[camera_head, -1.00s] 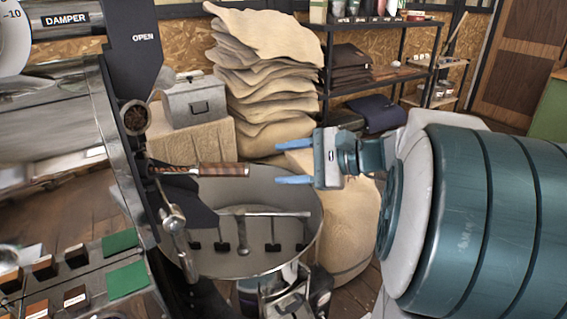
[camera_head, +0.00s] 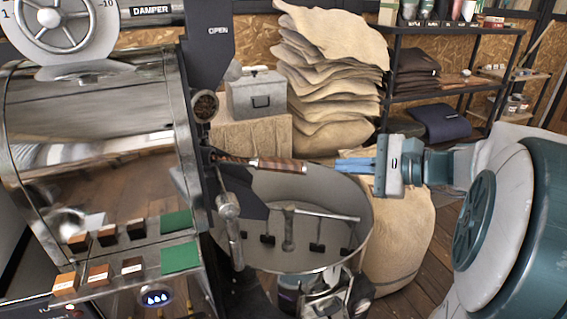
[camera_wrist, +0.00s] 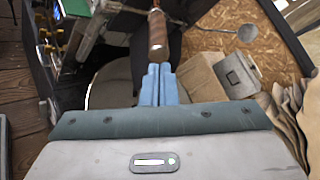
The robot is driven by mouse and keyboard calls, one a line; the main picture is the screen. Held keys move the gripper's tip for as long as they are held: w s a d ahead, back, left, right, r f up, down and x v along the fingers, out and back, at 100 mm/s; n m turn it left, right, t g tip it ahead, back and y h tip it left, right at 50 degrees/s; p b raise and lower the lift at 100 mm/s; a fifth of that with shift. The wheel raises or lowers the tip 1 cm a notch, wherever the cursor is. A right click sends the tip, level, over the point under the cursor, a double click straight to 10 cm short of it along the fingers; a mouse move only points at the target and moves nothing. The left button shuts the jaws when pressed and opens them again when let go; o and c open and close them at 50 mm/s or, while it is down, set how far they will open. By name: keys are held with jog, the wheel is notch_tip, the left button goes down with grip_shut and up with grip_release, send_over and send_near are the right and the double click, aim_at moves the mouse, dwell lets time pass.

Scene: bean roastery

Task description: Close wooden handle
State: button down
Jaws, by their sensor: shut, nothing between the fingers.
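The wooden handle (camera_head: 277,164) is a brown striped grip that sticks out to the right from the dark front of the roaster, above the round cooling tray (camera_head: 349,195). It also shows in the wrist view (camera_wrist: 158,36), pointing down toward the fingers. My gripper (camera_head: 340,166) is to the right of the handle, with its blue fingers together and empty. The fingertips (camera_wrist: 157,66) point at the handle's free end, with a small gap in the head view. In the wrist view they look close to it; I cannot tell whether they touch.
The metal roaster drum (camera_head: 100,130) fills the left. Stacked burlap sacks (camera_head: 335,75), a grey metal box (camera_head: 256,94) and a full sack (camera_head: 398,235) stand behind and beside the tray. A black shelf (camera_head: 455,85) is at the back right.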

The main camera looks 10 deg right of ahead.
jog(key=d+f+m+g+y+p, duration=0.35)
jog(key=d+m+y+p, duration=0.2)
jog(key=d+p, duration=0.3)
jog(key=w+p+x, duration=0.1)
jog(key=x, duration=1.2)
jog(key=shift+w+f+t+h+p, duration=0.3)
jog(key=shift+f+t+h+p, duration=0.05)
jog(key=shift+f+t+p, duration=0.1)
jog(key=shift+m, duration=0.25)
